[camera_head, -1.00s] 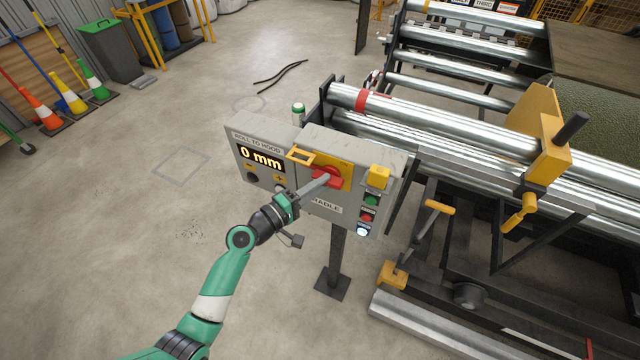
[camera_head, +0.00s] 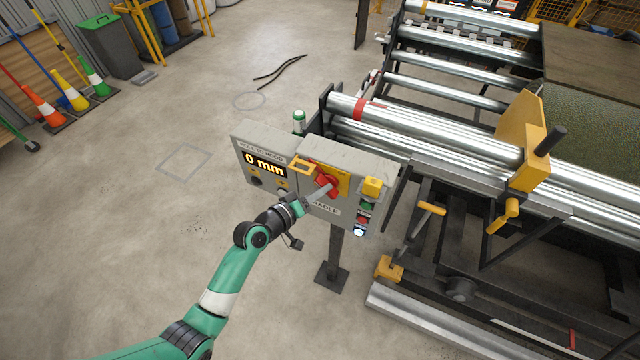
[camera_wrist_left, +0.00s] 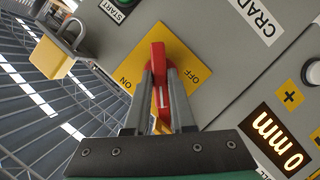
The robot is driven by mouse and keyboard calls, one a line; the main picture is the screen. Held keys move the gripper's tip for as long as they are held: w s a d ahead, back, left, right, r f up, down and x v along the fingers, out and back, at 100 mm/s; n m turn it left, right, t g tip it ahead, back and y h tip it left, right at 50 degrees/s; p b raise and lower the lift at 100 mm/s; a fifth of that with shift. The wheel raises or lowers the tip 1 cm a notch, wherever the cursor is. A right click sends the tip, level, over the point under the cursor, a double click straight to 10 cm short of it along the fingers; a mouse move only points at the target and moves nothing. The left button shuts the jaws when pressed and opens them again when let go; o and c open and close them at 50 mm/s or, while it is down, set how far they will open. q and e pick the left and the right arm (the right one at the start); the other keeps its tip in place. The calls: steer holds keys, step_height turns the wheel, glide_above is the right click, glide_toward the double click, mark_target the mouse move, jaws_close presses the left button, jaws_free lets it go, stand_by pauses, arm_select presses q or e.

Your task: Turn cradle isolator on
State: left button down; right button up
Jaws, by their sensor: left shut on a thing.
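The cradle isolator is a red rotary handle (camera_head: 326,186) on a yellow plate (camera_head: 342,184), on the front of a grey control box (camera_head: 350,155). In the left wrist view the red handle (camera_wrist_left: 158,75) stands between the two fingers, and the yellow plate (camera_wrist_left: 185,62) carries the words ON and OFF. The handle's tip points between the two words, away from the fingers. My left gripper (camera_head: 322,190) is shut on the handle; it also shows in the left wrist view (camera_wrist_left: 159,95). My right gripper is not in view.
A display box (camera_head: 264,165) reading 0 mm adjoins on the left. Beside the handle are a yellow block (camera_head: 373,187) and green, red and white buttons (camera_head: 363,217). The roller cradle (camera_head: 430,135) fills the right.

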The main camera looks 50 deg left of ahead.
arm_select(q)
steer(key=shift+w+d+r+m+g+y+p, duration=0.1)
steer(key=shift+m+g+y+p, duration=0.25)
steer(key=shift+m+y+p, duration=0.5)
steer(key=shift+d+r+m+g+y+p, duration=0.15)
steer(key=shift+m+g+y+p, duration=0.25)
steer(key=shift+m+p, duration=0.7)
steer(key=shift+w+d+f+m+g+y+p, duration=0.1)
steer(key=shift+m+g+y+p, duration=0.4)
steer(key=shift+m, duration=0.85)
steer(key=shift+y, duration=0.25)
steer(key=c, duration=0.8)
jaws_free()
steer(key=shift+o, duration=0.2)
steer(key=shift+s, duration=0.1)
steer(key=p+v, duration=0.2)
steer(key=v, duration=0.9)
steer(key=shift+s, duration=0.25)
